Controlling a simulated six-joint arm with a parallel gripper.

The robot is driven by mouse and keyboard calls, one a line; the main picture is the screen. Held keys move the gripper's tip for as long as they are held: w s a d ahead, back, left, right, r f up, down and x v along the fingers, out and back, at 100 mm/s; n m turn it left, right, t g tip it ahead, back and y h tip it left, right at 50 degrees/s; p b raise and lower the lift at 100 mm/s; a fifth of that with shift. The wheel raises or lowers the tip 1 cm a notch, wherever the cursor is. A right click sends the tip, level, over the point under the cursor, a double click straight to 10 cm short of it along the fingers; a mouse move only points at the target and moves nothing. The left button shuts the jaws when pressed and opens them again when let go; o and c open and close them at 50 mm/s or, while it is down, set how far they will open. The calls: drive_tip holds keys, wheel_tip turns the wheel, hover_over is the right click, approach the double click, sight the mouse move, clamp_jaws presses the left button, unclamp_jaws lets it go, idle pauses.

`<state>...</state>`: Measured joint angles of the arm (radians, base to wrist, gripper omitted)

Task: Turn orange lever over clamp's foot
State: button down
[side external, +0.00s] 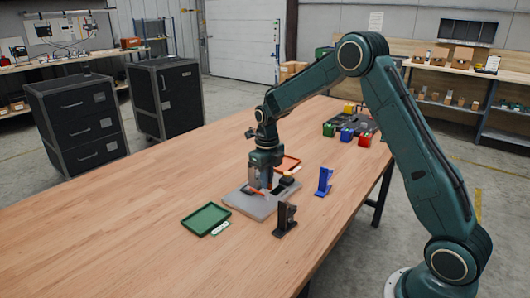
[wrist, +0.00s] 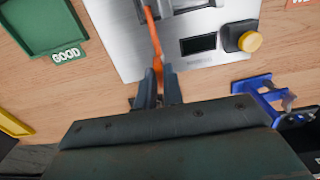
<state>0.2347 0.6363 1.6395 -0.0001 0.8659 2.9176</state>
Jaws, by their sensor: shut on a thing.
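An orange lever (wrist: 153,34) runs from the clamp on a grey metal plate (wrist: 119,43) down to my gripper (wrist: 160,82) in the wrist view. My gripper's two dark fingers are shut on the lever's near end. In the side external view my gripper (side external: 259,190) points down over the grey plate (side external: 240,202), with a bit of orange showing at its fingers. The clamp (wrist: 177,8) shows only partly at the top edge of the wrist view. I cannot make out its foot.
A yellow knob (wrist: 249,41) on a black block and a dark slot are on the plate. A green tray marked GOOD (side external: 206,219) lies left, an orange-red tray (side external: 288,164) behind. A blue stand (side external: 324,181) and a black stand (side external: 285,218) are close by. The table's left is clear.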

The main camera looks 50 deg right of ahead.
idle(0.3)
drive_tip(key=c, duration=1.5)
unclamp_jaws()
drive_tip(key=shift+r, duration=0.1)
wheel_tip(320, 180, up, 14)
drive_tip(key=shift+f, duration=0.15)
